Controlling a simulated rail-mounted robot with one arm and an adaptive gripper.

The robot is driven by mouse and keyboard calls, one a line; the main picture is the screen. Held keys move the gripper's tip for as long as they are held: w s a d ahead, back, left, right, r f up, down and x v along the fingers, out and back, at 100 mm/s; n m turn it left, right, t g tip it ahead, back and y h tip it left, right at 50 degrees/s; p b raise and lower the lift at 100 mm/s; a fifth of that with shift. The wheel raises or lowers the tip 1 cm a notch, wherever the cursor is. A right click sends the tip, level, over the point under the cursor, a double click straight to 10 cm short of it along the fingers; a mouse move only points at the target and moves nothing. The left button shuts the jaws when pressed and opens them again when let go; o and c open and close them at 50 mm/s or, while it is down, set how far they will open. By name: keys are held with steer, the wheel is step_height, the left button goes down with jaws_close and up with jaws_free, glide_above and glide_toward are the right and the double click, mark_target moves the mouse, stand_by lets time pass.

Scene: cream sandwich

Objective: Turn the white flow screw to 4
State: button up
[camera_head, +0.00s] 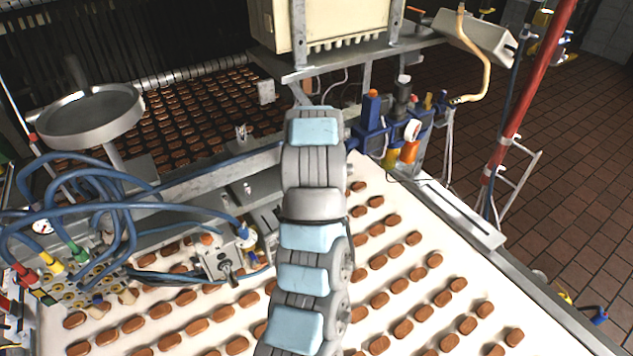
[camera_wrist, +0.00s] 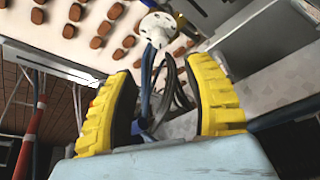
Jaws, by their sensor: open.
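In the wrist view my gripper (camera_wrist: 164,78) has its two yellow ribbed fingers spread wide apart, with nothing clamped between them. A round white disc-shaped part (camera_wrist: 158,28) with small dark marks on its face lies ahead of the fingertips, near the top middle. I take it for the white flow screw, but its numbers are too small to read. The disc is apart from both fingers. Dark and blue hoses show below it, in the gap between the fingers. In the head view my arm runs up the middle, and my gripper cannot be made out there.
A conveyor (camera_head: 400,240) with rows of brown biscuits fills the lower head view. Blue hoses (camera_head: 100,195) and fittings crowd the left. A cream box (camera_head: 345,22) stands above the far end of my arm. A red pole (camera_head: 530,85) stands right, with tiled floor beyond.

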steer(key=shift+s+r, duration=0.25)
steer(key=shift+r, duration=0.25)
stand_by(0.3)
